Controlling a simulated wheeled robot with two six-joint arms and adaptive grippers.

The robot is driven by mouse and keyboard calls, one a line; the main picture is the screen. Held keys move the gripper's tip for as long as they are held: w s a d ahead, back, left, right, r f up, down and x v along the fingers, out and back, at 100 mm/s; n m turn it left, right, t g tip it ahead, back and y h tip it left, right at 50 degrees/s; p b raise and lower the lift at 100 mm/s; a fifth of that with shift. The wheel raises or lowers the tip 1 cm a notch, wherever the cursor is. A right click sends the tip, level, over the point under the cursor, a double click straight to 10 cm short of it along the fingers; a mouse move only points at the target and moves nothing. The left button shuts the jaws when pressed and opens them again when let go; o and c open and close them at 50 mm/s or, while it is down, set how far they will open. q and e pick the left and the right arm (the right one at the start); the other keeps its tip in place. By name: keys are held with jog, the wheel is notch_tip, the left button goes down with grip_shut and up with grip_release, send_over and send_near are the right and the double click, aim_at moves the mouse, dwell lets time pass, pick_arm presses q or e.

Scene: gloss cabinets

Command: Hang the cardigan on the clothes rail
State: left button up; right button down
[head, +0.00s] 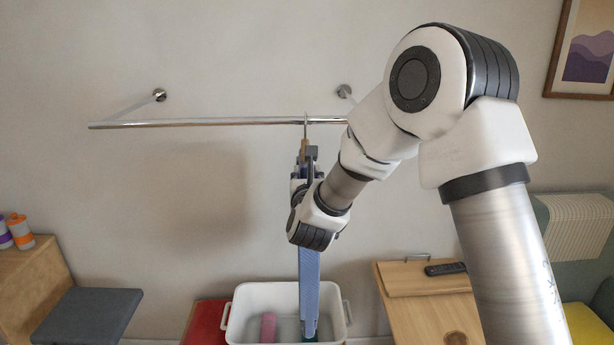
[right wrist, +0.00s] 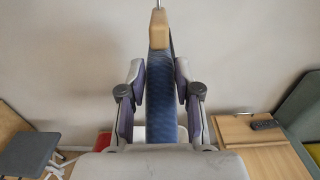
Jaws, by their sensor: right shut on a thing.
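The blue cardigan (head: 309,285) hangs edge-on from a wooden hanger (head: 304,148), below the chrome clothes rail (head: 200,122). The hanger's thin metal hook (head: 306,122) meets the rail near its middle. I cannot tell whether its weight rests there. My right gripper (head: 306,170) is shut on the cardigan just below the wooden top. In the right wrist view its fingers (right wrist: 160,75) press on both sides of the blue cloth (right wrist: 160,105), with the wooden hanger top (right wrist: 159,30) above. My arm hides part of the cardigan and the rail's right end. My left gripper is out of view.
A white tub (head: 255,292) with a pink item (head: 268,327) stands below the cardigan. A red seat (head: 205,318) is beside it. A wooden cabinet (head: 425,305) with a dark remote (head: 445,268) is at the right. A grey stool (head: 88,315) is at the left. The rail's left part is bare.

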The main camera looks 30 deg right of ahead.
jog(key=c, duration=0.7)
grip_release()
jog(key=v, duration=1.2)
jog(key=shift+s, duration=0.1)
jog(key=shift+d, duration=0.1)
